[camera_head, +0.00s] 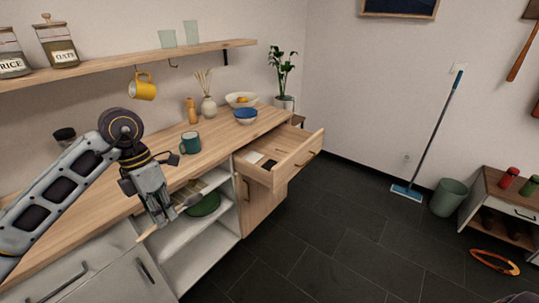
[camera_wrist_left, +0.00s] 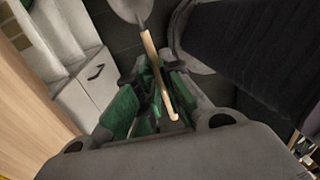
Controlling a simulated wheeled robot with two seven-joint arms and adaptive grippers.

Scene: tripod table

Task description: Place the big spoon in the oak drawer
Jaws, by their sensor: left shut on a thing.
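The big spoon (camera_wrist_left: 152,62) has a pale wooden handle and a grey head, seen at the top of the left wrist view. My left gripper (camera_wrist_left: 158,95) is shut on its handle, between green finger pads. In the head view my left gripper (camera_head: 160,217) points down in front of the counter's front edge, with part of the wooden handle (camera_head: 148,234) sticking out at lower left. The oak drawer (camera_head: 296,168) is pulled open, to the right of the gripper and apart from it. A white item and a dark item lie inside it. My right gripper is not in view.
Below the gripper is an open shelf unit (camera_head: 212,229) with a green bowl (camera_head: 204,206). On the oak counter (camera_head: 218,142) stand a dark green mug (camera_head: 190,143), a blue bowl (camera_head: 245,117) and a vase (camera_head: 209,108). The dark floor (camera_head: 330,225) right of the drawer is clear.

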